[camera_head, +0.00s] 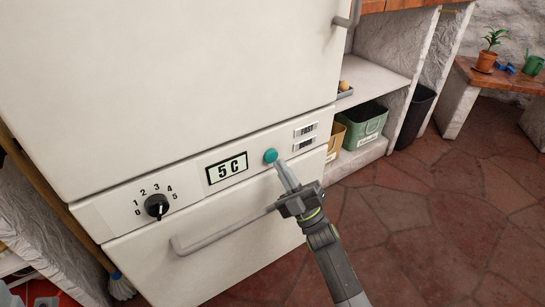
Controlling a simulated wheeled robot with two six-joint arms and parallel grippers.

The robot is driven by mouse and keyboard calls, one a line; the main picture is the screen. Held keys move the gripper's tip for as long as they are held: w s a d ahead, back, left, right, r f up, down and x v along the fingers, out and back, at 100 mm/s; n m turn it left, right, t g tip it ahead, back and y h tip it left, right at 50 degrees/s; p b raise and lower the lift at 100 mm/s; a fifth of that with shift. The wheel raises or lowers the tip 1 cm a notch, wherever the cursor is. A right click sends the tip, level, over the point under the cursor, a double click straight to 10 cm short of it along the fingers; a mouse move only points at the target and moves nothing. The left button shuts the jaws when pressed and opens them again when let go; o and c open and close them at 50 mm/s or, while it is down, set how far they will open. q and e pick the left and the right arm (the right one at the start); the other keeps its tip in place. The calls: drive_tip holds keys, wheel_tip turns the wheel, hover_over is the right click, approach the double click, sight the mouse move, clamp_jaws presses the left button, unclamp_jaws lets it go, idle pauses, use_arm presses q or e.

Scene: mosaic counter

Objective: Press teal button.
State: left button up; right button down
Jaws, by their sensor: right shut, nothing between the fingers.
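The teal button (270,156) is a small round knob on the white fridge's control panel (195,188), just right of the display (227,168) that reads "5 C". My right gripper (283,172) is shut and empty. Its fingertips point up at the panel and end just below and right of the button, very close to it. I cannot tell whether they touch it. The button's face is mostly in plain view. My left gripper is not in view.
A black dial (157,206) numbered 0 to 5 sits at the panel's left. A drawer handle (225,232) runs below the panel. Green bin (364,127) and black bin (414,117) stand right of the fridge. The tiled floor (450,215) at right is clear.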

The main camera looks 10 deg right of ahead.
drive_tip(key=shift+w, duration=0.15)
idle(0.4)
drive_tip(key=shift+w+a, duration=0.15)
drive_tip(key=shift+w, duration=0.1)
drive_tip(key=shift+w+a+b, duration=0.15)
drive_tip(key=shift+w+b, duration=0.25)
drive_tip(key=shift+b, duration=0.05)
idle(0.7)
drive_tip(key=shift+s, duration=0.1)
drive_tip(key=shift+s+d+p, duration=0.3)
drive_tip(key=shift+s+p, duration=0.15)
drive_tip(key=shift+s, duration=0.25)
drive_tip(key=shift+s, duration=0.1)
drive_tip(key=s, duration=0.1)
drive_tip(key=s+d+p, duration=0.1)
drive_tip(key=s, duration=0.1)
drive_tip(key=s+p, duration=0.1)
drive_tip(key=shift+s+d, duration=0.3)
drive_tip(key=shift+d, duration=0.05)
